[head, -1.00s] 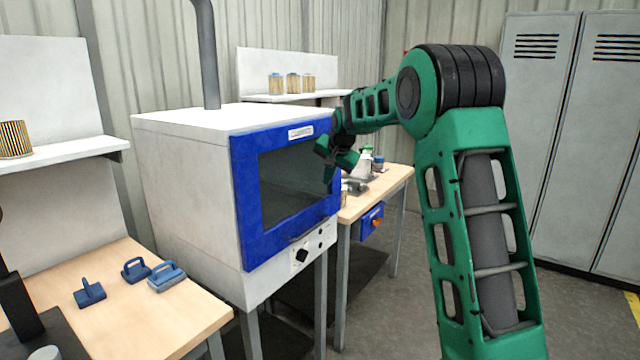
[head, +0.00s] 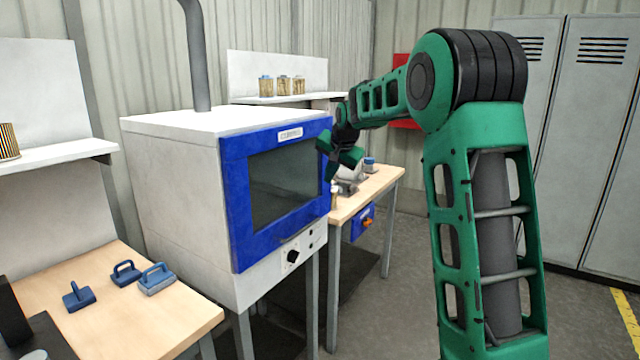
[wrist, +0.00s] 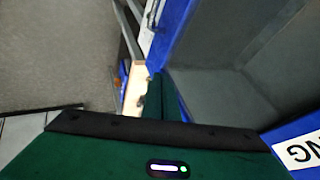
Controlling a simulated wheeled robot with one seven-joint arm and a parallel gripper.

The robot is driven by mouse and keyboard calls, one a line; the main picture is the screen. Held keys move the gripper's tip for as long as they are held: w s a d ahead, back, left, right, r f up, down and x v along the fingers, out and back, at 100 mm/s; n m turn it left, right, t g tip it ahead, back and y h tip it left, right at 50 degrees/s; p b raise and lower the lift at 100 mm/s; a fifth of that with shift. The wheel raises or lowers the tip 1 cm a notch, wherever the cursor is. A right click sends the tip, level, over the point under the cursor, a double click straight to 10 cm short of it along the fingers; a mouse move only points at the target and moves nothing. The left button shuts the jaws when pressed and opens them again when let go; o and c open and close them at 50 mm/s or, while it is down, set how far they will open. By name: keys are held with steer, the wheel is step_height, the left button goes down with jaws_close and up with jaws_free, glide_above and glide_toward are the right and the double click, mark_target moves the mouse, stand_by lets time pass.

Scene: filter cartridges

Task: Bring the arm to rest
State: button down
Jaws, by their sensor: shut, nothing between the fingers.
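My green arm reaches across the right half of the head view. My gripper (head: 340,160) is dark green, shut and empty. In the head view it hangs in front of the right edge of the oven's blue door (head: 232,200). In the wrist view the closed fingers (wrist: 163,98) point toward the blue door frame and the grey window. I cannot tell how wide the gap to the door is. The oven (head: 170,150) is a white cabinet on legs, and its door looks shut.
A wooden bench (head: 372,188) with small items stands right of the oven. Cartridges (head: 283,86) stand on a back shelf. Blue handled tools (head: 157,279) lie on the left bench (head: 130,325). Grey lockers (head: 590,140) are at the right, with open floor before them.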

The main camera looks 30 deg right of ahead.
steer(key=v, duration=0.7)
steer(key=s+a+f+n+g, duration=0.1)
steer(key=s+f, duration=0.5)
steer(key=s, duration=1)
steer(key=s+a+f+n+g, duration=0.1)
steer(key=s+f+g, duration=0.3)
steer(key=s, duration=1.3)
steer(key=s+a+f+n+g+y, duration=0.1)
steer(key=s+f, duration=0.7)
steer(key=s, duration=0.8)
steer(key=shift+s+f+n+g, duration=0.4)
steer(key=shift+n+g, duration=0.1)
steer(key=shift+g, duration=0.2)
